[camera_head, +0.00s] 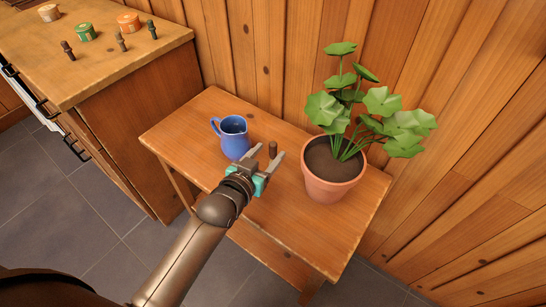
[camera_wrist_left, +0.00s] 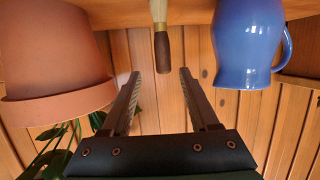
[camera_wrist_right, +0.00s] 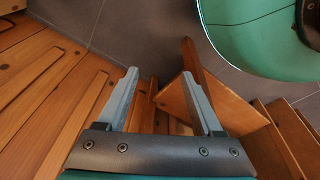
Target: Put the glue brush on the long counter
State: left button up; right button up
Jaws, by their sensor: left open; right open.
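The glue brush stands upright on the small wooden table, its dark brown handle (camera_head: 272,149) up; in the left wrist view, which is upside down, the brush (camera_wrist_left: 161,48) shows its pale lower part towards the tabletop. My left gripper (camera_head: 265,156) is open and empty, its fingertips just short of the handle, which lies between their lines. My right gripper (camera_wrist_right: 164,82) is open and empty, seen only in its wrist view. The long counter (camera_head: 105,65) is at the upper left of the head view.
A blue jug (camera_head: 234,138) stands left of the brush, and a potted plant (camera_head: 331,180) stands right of it. On the counter are tan, green (camera_head: 85,32) and orange (camera_head: 129,22) round pots and several small dark upright pieces (camera_head: 68,50). The counter's front part is bare.

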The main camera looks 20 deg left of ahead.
aim_at(273, 148)
pick_arm(q)
jog(key=shift+b+x, duration=0.35)
jog(key=shift+x, duration=0.7)
jog(key=shift+b+x, duration=0.5)
jog(key=shift+x, duration=0.25)
jog(key=b+x, duration=0.1)
jog(key=x, duration=0.2)
jog(key=shift+a+r+b, duration=0.1)
jog(key=shift+a+b, duration=0.15)
jog(key=shift+b, duration=0.1)
jog(key=shift+w, duration=0.6)
pick_arm(e)
jog(key=w+a+r, duration=0.2)
jog(key=w+r, duration=0.2)
jog(key=r, duration=0.3)
jog(key=shift+r+t, duration=0.4)
pick_arm(q)
grip_shut()
